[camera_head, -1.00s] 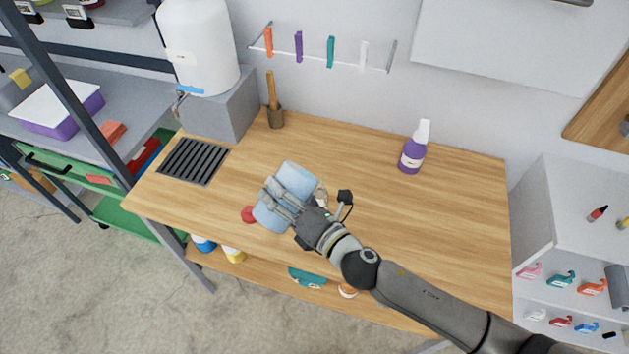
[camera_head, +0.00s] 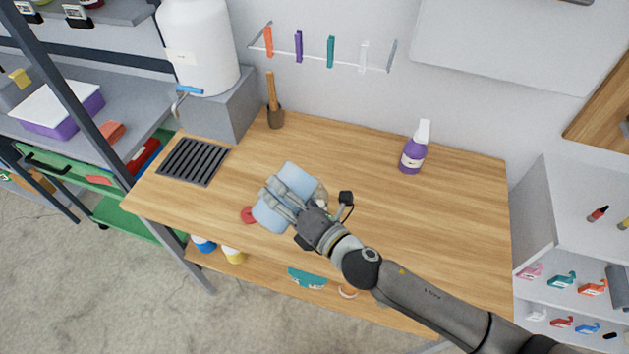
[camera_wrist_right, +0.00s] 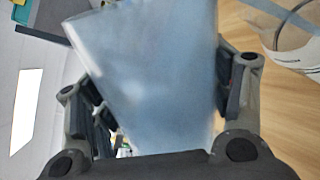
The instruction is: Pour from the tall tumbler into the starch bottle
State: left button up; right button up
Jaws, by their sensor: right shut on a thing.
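My right gripper (camera_head: 285,201) is shut around the light blue translucent tumbler (camera_head: 297,177), which appears tilted above the left part of the wooden table. In the right wrist view the tumbler (camera_wrist_right: 160,75) fills the space between the fingers. A white rounded container (camera_wrist_right: 290,45) with dark label print shows at the upper right of that view, apart from the tumbler. A small pale part (camera_head: 321,196) shows behind the gripper in the head view, mostly hidden. I cannot tell for certain which thing is the starch bottle. My left gripper is not in view.
A purple spray bottle (camera_head: 412,152) stands at the table's back right. A brown pot with a wooden handle (camera_head: 275,115), a black grate (camera_head: 193,161) and a white tank (camera_head: 199,50) are at the left. A red round thing (camera_head: 248,214) lies beside the tumbler. The right tabletop (camera_head: 450,215) is clear.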

jog(key=shift+m, duration=0.6)
dwell(1.2)
jog(key=shift+w+r+m, duration=0.1)
jog(key=shift+r+m, duration=0.2)
jog(key=shift+m, duration=0.2)
dwell(1.6)
